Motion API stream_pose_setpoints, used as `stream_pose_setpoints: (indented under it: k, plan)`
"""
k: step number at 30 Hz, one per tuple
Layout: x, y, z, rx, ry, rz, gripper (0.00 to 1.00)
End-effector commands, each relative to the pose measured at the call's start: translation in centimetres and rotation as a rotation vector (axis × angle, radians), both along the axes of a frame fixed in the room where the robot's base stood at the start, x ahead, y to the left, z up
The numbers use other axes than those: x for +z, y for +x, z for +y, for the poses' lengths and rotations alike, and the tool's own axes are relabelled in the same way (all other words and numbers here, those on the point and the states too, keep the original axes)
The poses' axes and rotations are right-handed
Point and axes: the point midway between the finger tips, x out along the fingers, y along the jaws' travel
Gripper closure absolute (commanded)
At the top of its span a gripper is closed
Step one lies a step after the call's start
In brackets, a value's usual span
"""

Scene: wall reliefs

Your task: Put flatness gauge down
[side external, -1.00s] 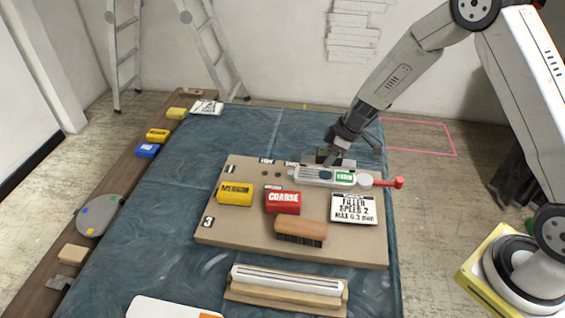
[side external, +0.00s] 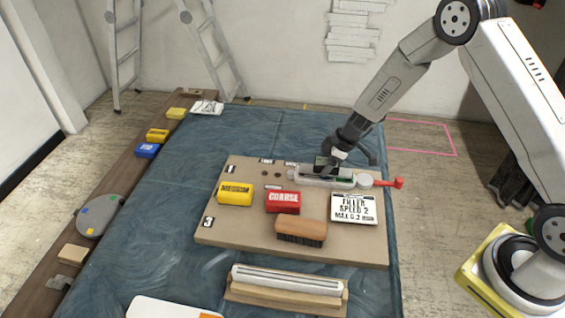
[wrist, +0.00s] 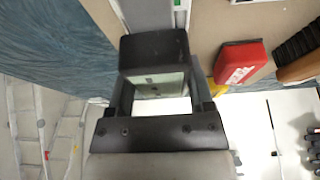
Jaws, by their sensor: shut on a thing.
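My gripper (side external: 332,163) is low over the back of the tan board, shut on a small dark block with a pale, greenish face (wrist: 155,84). I take this block for the flatness gauge, but no name on it is readable. In the wrist view it sits between my gripper's fingers (wrist: 162,100). In the side view the dark block (side external: 325,164) overlaps a long grey tool (side external: 338,182) with a green patch; a contact between them cannot be made out. The tan board (side external: 225,230) lies on a blue sheet.
On the board are a yellow block (side external: 235,193), a red block (side external: 283,202), a brush (side external: 301,231) and a white card (side external: 353,208). A round-ended red piece (side external: 385,182) sticks out right of the grey tool. A white bar (side external: 287,279) rests on a wooden holder in front.

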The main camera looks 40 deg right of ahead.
Motion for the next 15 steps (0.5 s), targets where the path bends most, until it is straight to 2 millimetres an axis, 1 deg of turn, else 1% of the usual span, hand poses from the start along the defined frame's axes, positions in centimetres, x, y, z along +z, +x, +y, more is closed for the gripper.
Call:
stream_pose_setpoints:
  k: [1,2,3,4,5,15]
  plan:
    - [-0.11,0.02,0.0,0.0,0.0,0.0,1.0]
    - [-0.13,0.0,0.0,-0.001,0.0,0.0,0.26]
    - [-0.12,0.0,0.0,0.0,0.0,0.0,0.14]
    - [-0.11,-0.01,-0.01,0.0,0.0,0.0,0.04]
    - [-0.11,0.0,0.0,0.0,0.0,0.0,0.0]
    - [0.09,0.01,0.0,0.0,-0.001,-0.001,0.0]
